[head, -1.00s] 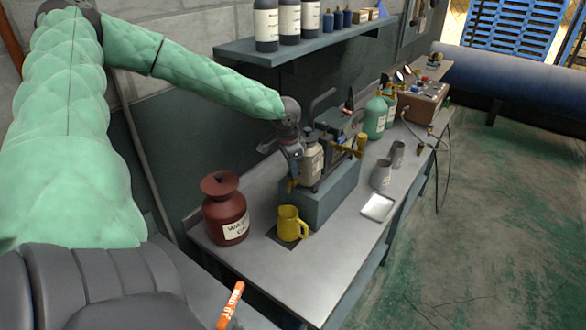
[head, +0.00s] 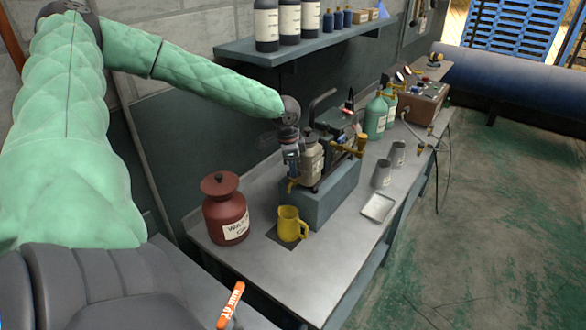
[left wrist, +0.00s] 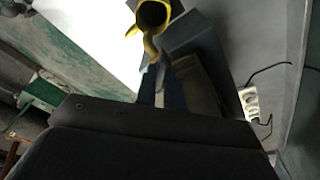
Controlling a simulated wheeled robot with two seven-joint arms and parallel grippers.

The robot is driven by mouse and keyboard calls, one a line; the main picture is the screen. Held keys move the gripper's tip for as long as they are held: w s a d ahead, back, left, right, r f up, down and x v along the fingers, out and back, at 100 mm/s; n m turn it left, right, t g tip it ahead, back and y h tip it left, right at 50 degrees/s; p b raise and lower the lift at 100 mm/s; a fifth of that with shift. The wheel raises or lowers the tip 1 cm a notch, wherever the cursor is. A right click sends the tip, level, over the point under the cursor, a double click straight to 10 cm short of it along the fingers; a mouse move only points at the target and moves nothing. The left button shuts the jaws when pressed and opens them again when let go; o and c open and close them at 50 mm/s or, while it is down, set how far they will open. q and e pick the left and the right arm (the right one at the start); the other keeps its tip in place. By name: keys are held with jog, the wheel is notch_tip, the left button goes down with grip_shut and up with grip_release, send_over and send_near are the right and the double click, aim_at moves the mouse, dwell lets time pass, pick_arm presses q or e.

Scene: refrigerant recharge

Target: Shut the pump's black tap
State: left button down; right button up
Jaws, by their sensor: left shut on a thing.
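The pump (head: 336,145) stands on a grey-blue block on the workbench, with a pale labelled bottle (head: 311,160) at its near end. A brass tap spout (head: 291,186) points down there, above a yellow jug (head: 289,222). My left gripper (head: 291,168) points down at this near end and is shut on the pump's black tap. The fingers hide the tap almost wholly, so its angle cannot be told. In the left wrist view the fingers (left wrist: 160,85) close just beside the brass spout (left wrist: 151,45), with the jug (left wrist: 153,14) beyond. My right gripper is out of view.
A red waste-oil can (head: 226,215) stands left of the jug. Grey cups (head: 382,174) and a shallow tray (head: 378,207) lie to the right. Green bottles (head: 376,118) stand behind the pump. A shelf (head: 300,45) hangs above. The bench front is clear.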

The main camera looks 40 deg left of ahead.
pick_arm(q)
jog(key=m, duration=0.2)
jog(key=shift+s+a+r+m+b, duration=0.1)
jog(key=shift+s+a+m+b, duration=0.1)
jog(key=shift+a+m+b, duration=0.15)
jog(key=shift+d, duration=0.1)
jog(key=shift+w+d+r, duration=0.1)
jog(key=shift+d, duration=0.05)
jog(key=shift+m, duration=0.25)
jog(key=shift+w+m+b, duration=0.2)
jog(key=shift+m+b, duration=0.1)
jog(key=shift+m, duration=0.3)
jog(key=shift+w+m, duration=0.1)
jog(key=shift+m, duration=0.6)
jog(key=c, duration=1.4)
grip_release()
jog(key=shift+g, duration=0.3)
